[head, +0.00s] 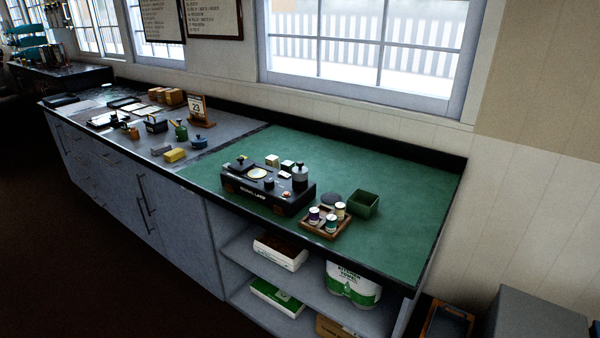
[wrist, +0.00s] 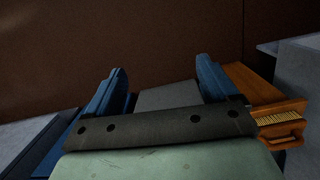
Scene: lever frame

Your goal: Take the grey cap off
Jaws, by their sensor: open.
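A black box with white lettering (head: 262,192) stands on the green mat in the head view. A grey cylindrical piece with a narrower top (head: 300,175) stands at its right end; this may be the grey cap, but it is too small to be sure. A dark grey rounded piece (head: 331,198) lies on the mat to the right of the box. My gripper (wrist: 160,72) shows only in the wrist view. Its two blue fingers are spread wide with nothing held between them. It is away from the box, which is outside the wrist view.
A wooden tray (head: 326,228) with several small jars and an open green box (head: 364,204) stand right of the black box. The green mat (head: 410,180) is bare at the far right. The wrist view shows a wooden box with bristles (wrist: 275,118) near the right finger.

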